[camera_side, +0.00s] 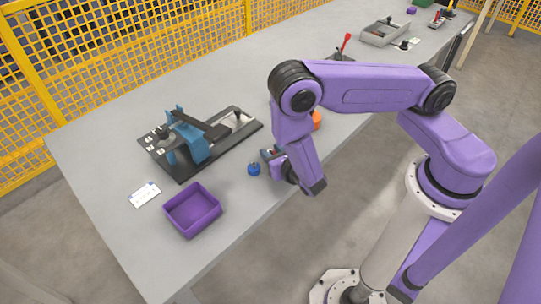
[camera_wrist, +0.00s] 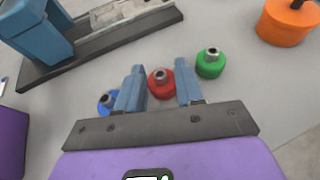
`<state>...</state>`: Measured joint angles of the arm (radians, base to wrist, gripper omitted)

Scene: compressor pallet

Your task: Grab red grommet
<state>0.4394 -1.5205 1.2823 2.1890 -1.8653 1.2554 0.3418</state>
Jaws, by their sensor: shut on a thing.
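The red grommet (camera_wrist: 161,83), a round piece with a metal centre, sits between the two blue fingers of my gripper (camera_wrist: 159,68) in the wrist view. My gripper is shut on it. In the side view my gripper (camera_side: 268,154) is low over the table's front part, and the grommet is mostly hidden there. Whether the grommet still touches the table I cannot tell. A blue grommet (camera_wrist: 106,102) is just left of the left finger, partly hidden by it. A green grommet (camera_wrist: 210,63) is just right of the right finger.
An orange round part (camera_wrist: 288,20) lies farther right. A black fixture plate with a blue clamp (camera_side: 196,142) stands left of my gripper. A purple bin (camera_side: 193,210) is at the front left, near a white card (camera_side: 145,195). The table's front edge is close by.

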